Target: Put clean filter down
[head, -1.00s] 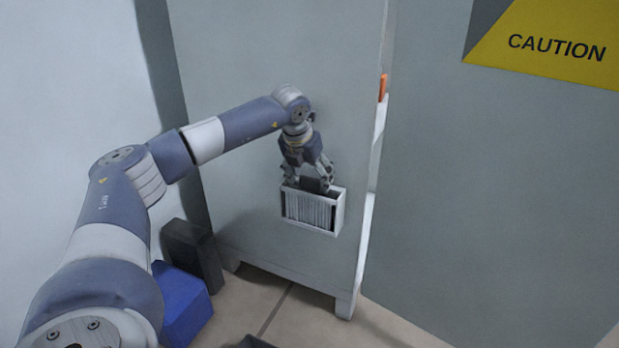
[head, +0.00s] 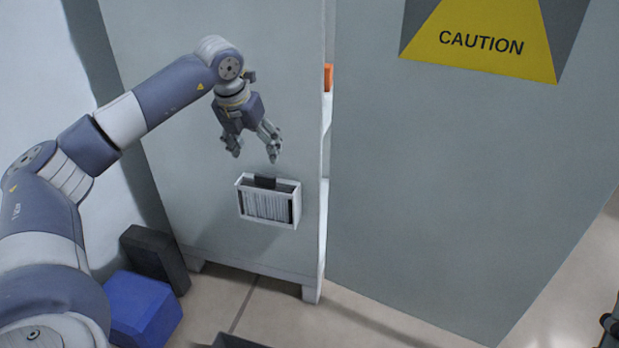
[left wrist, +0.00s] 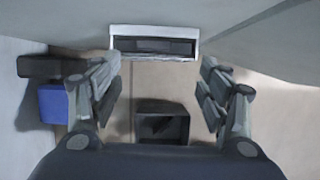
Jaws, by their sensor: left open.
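The clean filter (head: 266,206), pale and pleated with a dark block on top, sits upright in a white holder (head: 297,205) on the side of the grey cabinet. My left gripper (head: 253,156) is open and empty, just above the holder and apart from the filter. In the left wrist view the holder (left wrist: 114,46) shows ahead, between and beyond the spread fingers (left wrist: 160,90), with the filter's dark top (left wrist: 155,43) inside. A small dark part at the lower right edge of the head view may be my right gripper (head: 611,325); its jaws cannot be made out.
A blue box (head: 145,308) and a dark block (head: 156,258) stand on the floor at the left. A dark open bin (left wrist: 162,122) stands on the floor below. A large grey panel with a caution sign (head: 482,42) is at the right. An orange item (head: 328,77) shows at the cabinet edge.

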